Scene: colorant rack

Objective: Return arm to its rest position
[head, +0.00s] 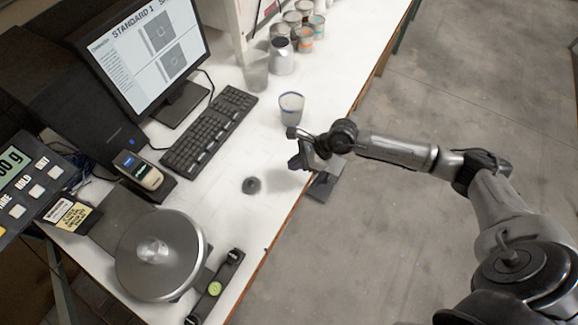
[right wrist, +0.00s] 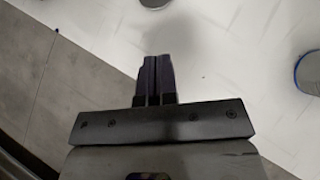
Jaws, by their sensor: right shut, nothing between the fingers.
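My right arm reaches in from the right of the head view. Its gripper (head: 298,160) is over the front edge of the white bench (head: 226,207), beside a small cup with a blue rim (head: 291,107). In the right wrist view the two dark fingers (right wrist: 155,78) are together with nothing between them. They are above the bench surface, and the cup (right wrist: 309,72) is cut off at the right edge. My left gripper is not in view.
A balance with a round pan (head: 160,252), a spirit level (head: 216,285), a keyboard (head: 208,130) and a monitor (head: 150,50) are on the bench. A small dark round object (head: 252,185) lies near the gripper. Several cans (head: 305,40) stand behind. Open floor (head: 450,90) lies right.

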